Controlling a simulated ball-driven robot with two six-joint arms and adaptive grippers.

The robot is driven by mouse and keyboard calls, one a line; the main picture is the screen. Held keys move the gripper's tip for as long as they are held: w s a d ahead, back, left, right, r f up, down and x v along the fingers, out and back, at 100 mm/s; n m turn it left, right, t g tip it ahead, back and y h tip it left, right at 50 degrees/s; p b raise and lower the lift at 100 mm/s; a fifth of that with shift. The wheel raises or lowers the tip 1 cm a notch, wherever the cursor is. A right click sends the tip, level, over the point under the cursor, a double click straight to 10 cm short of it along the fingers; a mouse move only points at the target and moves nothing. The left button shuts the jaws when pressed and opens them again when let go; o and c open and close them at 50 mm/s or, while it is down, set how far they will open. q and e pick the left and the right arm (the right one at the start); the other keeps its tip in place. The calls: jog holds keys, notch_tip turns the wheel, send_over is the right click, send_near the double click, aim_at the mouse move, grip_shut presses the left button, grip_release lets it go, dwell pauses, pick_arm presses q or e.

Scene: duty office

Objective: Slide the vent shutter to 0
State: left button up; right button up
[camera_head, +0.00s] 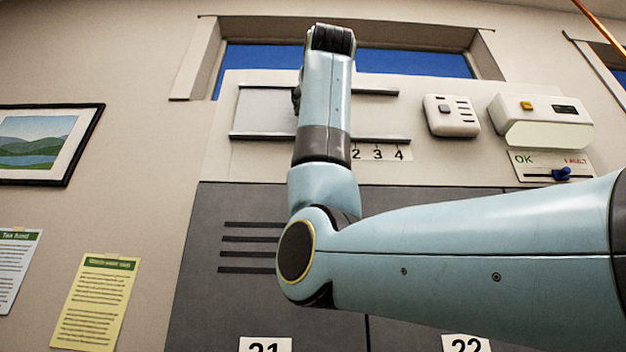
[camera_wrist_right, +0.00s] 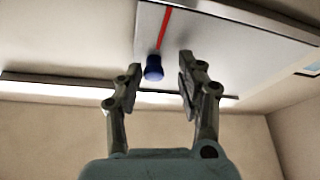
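The vent shutter is a pale grey panel (camera_head: 265,110) between two dark horizontal rails, left of my forearm in the head view. Numbers 2, 3 and 4 show on the scale (camera_head: 378,153) under the lower rail; my right arm covers the part left of them. In the right wrist view the shutter panel (camera_wrist_right: 225,48) has a red line and a dark blue knob (camera_wrist_right: 153,68). My right gripper (camera_wrist_right: 161,70) is open, with the knob between its fingertips, closer to the left finger. I cannot tell whether they touch. My left gripper is not in view.
A white box with a button (camera_head: 451,116) and a wall unit with a yellow button (camera_head: 541,108) are right of the shutter. Below them is an OK/FAULT slider (camera_head: 561,174). Grey lockers (camera_head: 225,310) stand below. A framed picture (camera_head: 45,143) hangs left.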

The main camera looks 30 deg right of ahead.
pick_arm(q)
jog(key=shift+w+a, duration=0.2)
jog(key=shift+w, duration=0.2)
pick_arm(e)
jog(key=v, duration=1.2)
